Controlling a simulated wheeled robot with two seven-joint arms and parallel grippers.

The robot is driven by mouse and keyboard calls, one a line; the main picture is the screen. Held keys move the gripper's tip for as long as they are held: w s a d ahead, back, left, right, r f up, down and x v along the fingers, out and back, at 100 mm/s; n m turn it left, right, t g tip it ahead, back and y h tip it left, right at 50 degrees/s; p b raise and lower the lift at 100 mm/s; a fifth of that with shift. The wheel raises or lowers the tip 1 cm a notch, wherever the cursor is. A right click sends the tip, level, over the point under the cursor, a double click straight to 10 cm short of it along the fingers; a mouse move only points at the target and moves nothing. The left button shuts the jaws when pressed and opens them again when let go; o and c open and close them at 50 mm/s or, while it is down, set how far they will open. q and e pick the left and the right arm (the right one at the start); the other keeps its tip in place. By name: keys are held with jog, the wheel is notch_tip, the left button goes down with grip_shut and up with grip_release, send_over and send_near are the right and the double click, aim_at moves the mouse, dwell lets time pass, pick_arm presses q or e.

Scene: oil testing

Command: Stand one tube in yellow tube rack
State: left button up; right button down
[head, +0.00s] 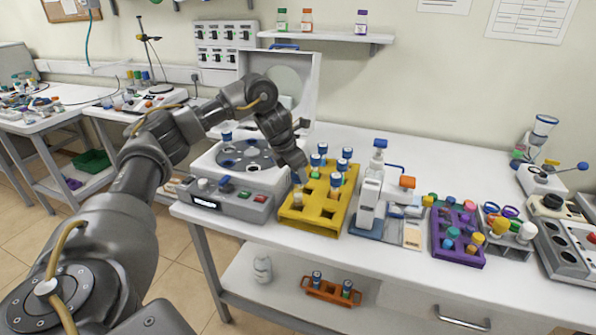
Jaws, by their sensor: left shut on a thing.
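The yellow tube rack (313,220) stands on the white bench, right of the centrifuge. Several blue-capped tubes (336,180) stand upright in its back and right holes; some front holes look empty. My left gripper (299,176) reaches down over the rack's left side. It is shut on a tube, which is mostly hidden by the fingers; I cannot tell how deep its lower end sits. A pale tube part (297,199) shows just below the fingers at the rack's front left. My right gripper is out of view.
The centrifuge (231,205) has its lid up, with a blue-capped tube (227,136) at its rotor. Right of the rack stand a white instrument (369,190) and a purple rack (458,257). An orange rack (330,291) is on the lower shelf.

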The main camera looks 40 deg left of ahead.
aim_at(298, 185)
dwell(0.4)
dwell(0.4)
pick_arm(q)
jog(key=shift+f, duration=0.25)
dwell(0.4)
jog(key=shift+f+b, duration=0.5)
jog(key=shift+f, duration=0.75)
jog(key=shift+f+b, duration=0.5)
jog(key=shift+f, duration=0.4)
dwell(0.8)
jog(key=o, duration=1.1)
